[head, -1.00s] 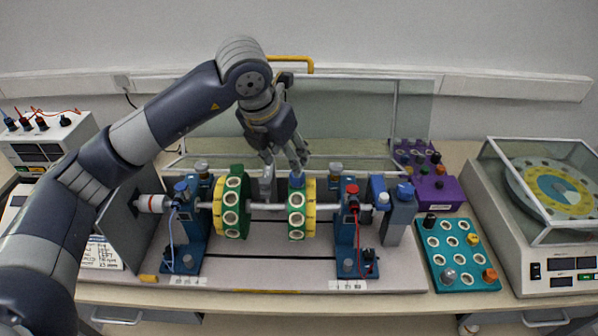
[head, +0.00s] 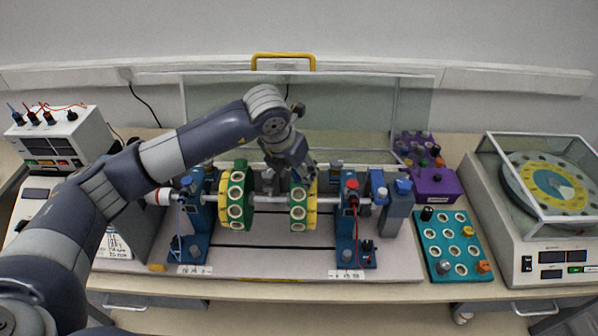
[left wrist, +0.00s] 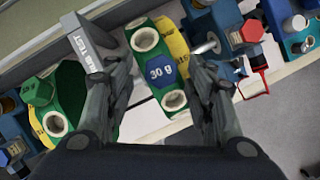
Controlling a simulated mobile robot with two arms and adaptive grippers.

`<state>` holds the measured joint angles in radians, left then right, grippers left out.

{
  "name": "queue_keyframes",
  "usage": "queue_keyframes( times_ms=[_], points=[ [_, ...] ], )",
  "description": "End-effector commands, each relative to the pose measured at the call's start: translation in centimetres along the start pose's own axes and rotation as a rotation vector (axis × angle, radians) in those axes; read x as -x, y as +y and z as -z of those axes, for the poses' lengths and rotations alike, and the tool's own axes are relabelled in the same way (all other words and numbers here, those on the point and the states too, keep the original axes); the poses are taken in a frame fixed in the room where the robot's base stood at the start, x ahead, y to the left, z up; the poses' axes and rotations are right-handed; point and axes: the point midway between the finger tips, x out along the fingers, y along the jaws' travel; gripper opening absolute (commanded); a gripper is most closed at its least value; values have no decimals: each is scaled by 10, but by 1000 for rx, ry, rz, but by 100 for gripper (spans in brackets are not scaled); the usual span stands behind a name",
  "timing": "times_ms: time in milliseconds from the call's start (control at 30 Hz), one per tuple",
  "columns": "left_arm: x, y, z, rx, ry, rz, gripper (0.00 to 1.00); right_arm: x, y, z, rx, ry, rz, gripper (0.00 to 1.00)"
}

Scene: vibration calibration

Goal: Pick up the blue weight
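The blue weight (left wrist: 162,72), marked "30 g", is a hexagonal cap seated in a hole of the right green-and-yellow disc (left wrist: 143,39). That disc (head: 299,211) sits on the shaft in the head view, where my gripper covers the weight. My left gripper (head: 305,179) is over the top of this disc. In the left wrist view its fingers (left wrist: 158,75) are spread, one on each side of the weight, with visible gaps. It holds nothing. My right gripper is not in view.
The left disc (head: 236,205) and blue bearing stands (head: 354,235) flank the spot closely. A clear shield (head: 225,110) stands behind. A teal tray (head: 437,268) and a purple rack (head: 438,186) are at right.

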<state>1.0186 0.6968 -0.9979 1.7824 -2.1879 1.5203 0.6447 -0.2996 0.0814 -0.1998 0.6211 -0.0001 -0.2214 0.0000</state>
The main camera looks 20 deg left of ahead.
Motion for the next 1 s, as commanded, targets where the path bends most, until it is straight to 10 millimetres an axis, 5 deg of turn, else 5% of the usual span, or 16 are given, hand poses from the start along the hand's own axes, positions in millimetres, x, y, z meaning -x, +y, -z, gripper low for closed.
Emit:
queue_keyframes(
  times_ms=[33, 167, 667, 933, 1000],
  points=[
    [0, 0, 0, 0, 0, 0, 38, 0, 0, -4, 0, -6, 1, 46],
    [0, 0, 0, 0, 0, 0, 9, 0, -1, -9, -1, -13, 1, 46],
    [4, 0, -2, 0, -2, 1, 9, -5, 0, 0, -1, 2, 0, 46],
    [32, 0, -15, -1, -8, 1, 9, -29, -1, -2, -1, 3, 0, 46],
    [35, -10, 0, -6, -3, 3, 9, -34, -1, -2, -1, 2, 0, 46]
  ],
)
